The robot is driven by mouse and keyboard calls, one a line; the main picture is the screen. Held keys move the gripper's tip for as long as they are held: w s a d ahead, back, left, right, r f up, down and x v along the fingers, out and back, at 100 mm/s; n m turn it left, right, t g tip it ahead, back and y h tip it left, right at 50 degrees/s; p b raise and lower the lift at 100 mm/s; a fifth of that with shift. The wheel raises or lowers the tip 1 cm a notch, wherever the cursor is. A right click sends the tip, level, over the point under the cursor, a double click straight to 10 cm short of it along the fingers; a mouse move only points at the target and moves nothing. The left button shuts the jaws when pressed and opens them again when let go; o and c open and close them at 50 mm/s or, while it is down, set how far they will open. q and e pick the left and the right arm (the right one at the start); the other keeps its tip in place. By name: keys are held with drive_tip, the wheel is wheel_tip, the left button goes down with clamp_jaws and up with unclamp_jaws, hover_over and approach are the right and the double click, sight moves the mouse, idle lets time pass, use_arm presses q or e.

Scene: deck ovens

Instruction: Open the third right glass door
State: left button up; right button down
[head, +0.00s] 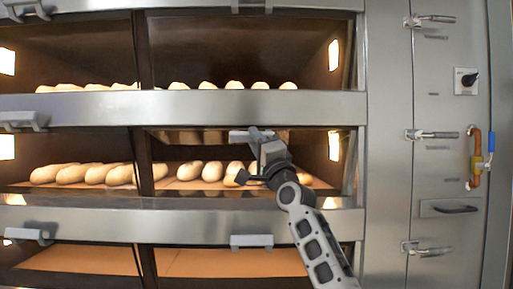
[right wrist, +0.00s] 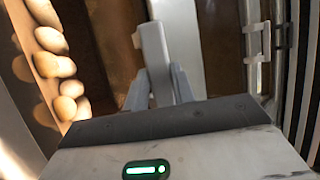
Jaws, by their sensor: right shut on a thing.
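The deck oven has rows of glass doors with grey bar handles. My right gripper (head: 262,137) comes up from the lower right in the head view. It is shut on the grey handle (head: 239,137) of the right glass door at the middle visible deck. In the right wrist view the two fingers (right wrist: 160,84) close around the pale handle (right wrist: 152,45). This handle sits lower than the left door's handle (head: 22,120) on the same level. A reflective band (head: 190,138) shows beside it, so the door seems slightly tilted; how far I cannot tell. My left gripper is not in view.
Bread loaves (head: 212,171) lie on the lit middle deck, and more on the deck above. Side panels at right carry latches (head: 432,134) and a copper pipe with a blue valve (head: 490,141).

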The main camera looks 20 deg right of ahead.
drive_tip(key=c, duration=1.2)
unclamp_jaws()
drive_tip(key=shift+o, duration=0.2)
drive_tip(key=v, duration=1.6)
drive_tip(key=shift+w, duration=0.1)
